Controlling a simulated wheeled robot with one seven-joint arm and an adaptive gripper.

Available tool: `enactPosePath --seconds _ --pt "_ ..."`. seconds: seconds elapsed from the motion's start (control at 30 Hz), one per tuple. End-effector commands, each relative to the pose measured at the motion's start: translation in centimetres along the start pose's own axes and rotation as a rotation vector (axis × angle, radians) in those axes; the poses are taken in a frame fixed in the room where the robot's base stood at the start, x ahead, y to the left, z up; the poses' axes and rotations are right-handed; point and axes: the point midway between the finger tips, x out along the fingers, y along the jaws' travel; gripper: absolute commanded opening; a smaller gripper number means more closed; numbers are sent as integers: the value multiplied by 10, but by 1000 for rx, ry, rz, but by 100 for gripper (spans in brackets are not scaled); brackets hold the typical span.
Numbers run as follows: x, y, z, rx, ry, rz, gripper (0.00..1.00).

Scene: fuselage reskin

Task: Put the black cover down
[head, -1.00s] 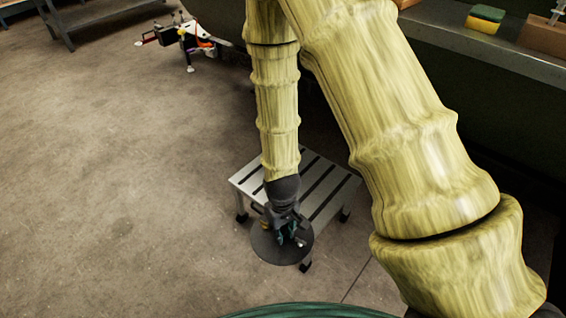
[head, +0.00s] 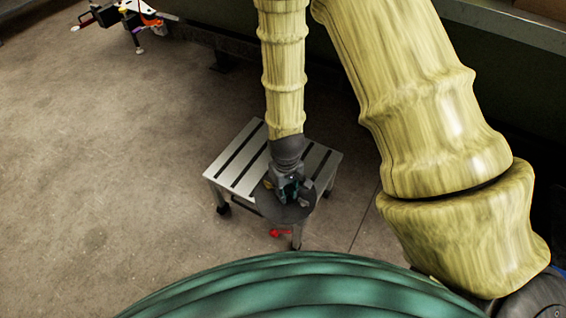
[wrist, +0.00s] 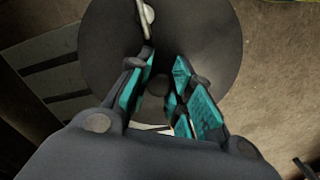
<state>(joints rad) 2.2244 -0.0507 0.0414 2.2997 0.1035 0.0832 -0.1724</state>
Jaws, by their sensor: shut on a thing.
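The black cover (head: 268,205) is a flat, round, dark disc. My gripper (head: 290,188) is above it, at its middle, with the jaws shut on it. In the wrist view the cover (wrist: 205,35) spreads out beyond the teal-padded fingers of my gripper (wrist: 160,80); the exact grip point is partly hidden between them. In the head view the cover overlaps the front edge of a small metal step stool with dark strips (head: 230,165). I cannot tell whether the cover touches the stool or hangs above it.
A small red thing (head: 280,233) shows low beside the stool's front leg. A device with orange and white parts (head: 135,15) stands at the far left. A dark wall and ledge (head: 500,25) run along the right. The floor left of the stool is clear.

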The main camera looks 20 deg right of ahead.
Motion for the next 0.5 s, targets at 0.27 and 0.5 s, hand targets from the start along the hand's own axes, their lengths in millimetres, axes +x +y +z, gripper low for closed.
enactPosePath --seconds 0.27,0.5 --pt "8 6 -54 1 6 1 0" --pt "13 13 -102 0 5 1 0"
